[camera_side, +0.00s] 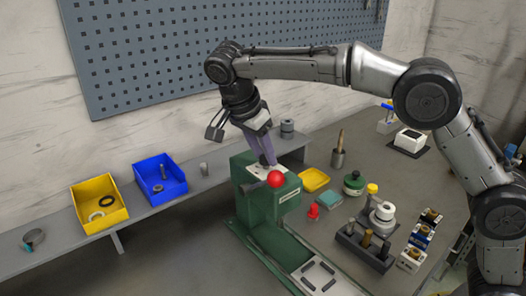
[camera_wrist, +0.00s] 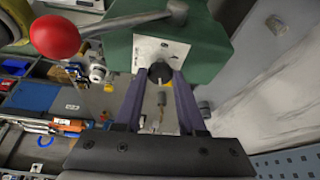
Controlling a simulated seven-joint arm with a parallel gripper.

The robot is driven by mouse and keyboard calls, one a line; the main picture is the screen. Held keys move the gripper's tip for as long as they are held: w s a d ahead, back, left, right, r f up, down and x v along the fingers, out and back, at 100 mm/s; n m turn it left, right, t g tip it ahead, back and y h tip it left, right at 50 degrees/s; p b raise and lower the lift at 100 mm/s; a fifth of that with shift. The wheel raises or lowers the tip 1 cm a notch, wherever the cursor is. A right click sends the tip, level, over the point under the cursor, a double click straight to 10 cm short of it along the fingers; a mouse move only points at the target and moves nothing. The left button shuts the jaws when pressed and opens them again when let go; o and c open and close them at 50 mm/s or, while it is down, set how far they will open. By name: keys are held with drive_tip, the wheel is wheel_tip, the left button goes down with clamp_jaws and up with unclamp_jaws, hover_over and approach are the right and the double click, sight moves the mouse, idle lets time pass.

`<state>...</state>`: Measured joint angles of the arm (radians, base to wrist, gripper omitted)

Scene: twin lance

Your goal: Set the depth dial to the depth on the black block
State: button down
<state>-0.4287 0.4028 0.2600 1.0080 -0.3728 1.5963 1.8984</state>
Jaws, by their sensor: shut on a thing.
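The green machine (camera_side: 258,188) stands on the bench with a pale plate on top. In the wrist view, a round black knob (camera_wrist: 160,71) sits at the edge of its white dial plate (camera_wrist: 156,52). My gripper (camera_wrist: 161,80) has its two purple fingers shut on this knob, one on each side. In the side view my gripper (camera_side: 268,163) points down at the machine's top, and the knob is hidden there. The dial's marks are too small to read. Several small blocks with brass-coloured tops, one of them blue (camera_side: 421,236), stand at the right. I cannot tell which block is black or read any depth.
A lever with a red ball (camera_side: 276,179) juts out close beside my gripper; it also shows in the wrist view (camera_wrist: 54,37). A dark tool holder (camera_side: 364,246), a yellow bin (camera_side: 98,205) and a blue bin (camera_side: 159,180) stand around. A pegboard (camera_side: 200,50) is behind.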

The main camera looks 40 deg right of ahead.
drive_tip(key=c, duration=0.5)
unclamp_jaws()
drive_tip(key=v, duration=0.7)
drive_tip(key=shift+r, duration=0.35)
